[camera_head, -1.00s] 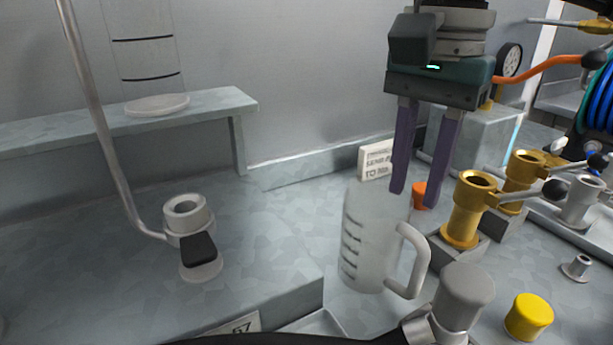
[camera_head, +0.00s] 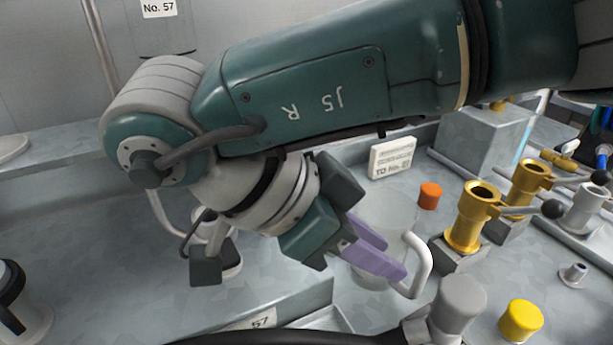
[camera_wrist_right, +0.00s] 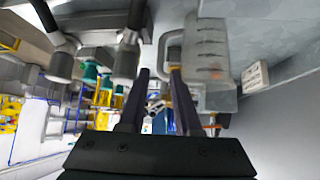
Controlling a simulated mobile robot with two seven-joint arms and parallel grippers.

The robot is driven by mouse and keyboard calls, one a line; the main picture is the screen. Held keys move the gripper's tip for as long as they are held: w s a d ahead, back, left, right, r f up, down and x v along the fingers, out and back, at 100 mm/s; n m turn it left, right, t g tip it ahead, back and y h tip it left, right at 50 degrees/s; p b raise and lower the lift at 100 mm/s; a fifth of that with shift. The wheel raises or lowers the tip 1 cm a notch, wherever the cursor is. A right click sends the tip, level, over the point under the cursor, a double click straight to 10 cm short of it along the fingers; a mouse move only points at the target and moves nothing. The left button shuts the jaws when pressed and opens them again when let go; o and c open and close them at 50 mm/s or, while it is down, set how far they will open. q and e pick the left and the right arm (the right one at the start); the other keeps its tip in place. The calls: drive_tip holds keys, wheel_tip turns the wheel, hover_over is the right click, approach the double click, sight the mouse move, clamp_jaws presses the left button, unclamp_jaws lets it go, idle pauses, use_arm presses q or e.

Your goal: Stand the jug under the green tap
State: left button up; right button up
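The jug (camera_head: 387,212) is clear with dark marks and a pale handle (camera_head: 418,262). It stands upright on the grey bench. My right gripper (camera_head: 395,260) has purple fingers and reaches across the jug's front, tips close to the handle. In the right wrist view the fingers (camera_wrist_right: 160,74) are apart, with the jug (camera_wrist_right: 208,48) to their right and its handle (camera_wrist_right: 173,48) near the right fingertip. Contact cannot be told. My left gripper is out of view.
Brass taps (camera_head: 468,222) with levers stand right of the jug. A grey-capped post (camera_head: 459,303) and a yellow cap (camera_head: 520,320) are in front. An orange cap (camera_head: 430,195) and a white sign (camera_head: 392,157) are behind. A raised grey ledge (camera_head: 290,300) lies left.

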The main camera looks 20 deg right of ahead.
sight(417, 274)
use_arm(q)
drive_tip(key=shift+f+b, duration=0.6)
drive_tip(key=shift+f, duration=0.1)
use_arm(e)
drive_tip(key=x, duration=0.4)
drive_tip(key=shift+d+f, duration=0.2)
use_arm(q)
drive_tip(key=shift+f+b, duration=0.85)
use_arm(e)
drive_tip(key=x, duration=0.4)
drive_tip(key=shift+s+d+f, duration=0.1)
drive_tip(key=shift+d+f, duration=0.15)
drive_tip(key=shift+f, duration=0.05)
drive_tip(key=shift+d+f, duration=0.15)
drive_tip(key=shift+d, duration=0.1)
drive_tip(key=shift+c, duration=0.2)
clamp_jaws()
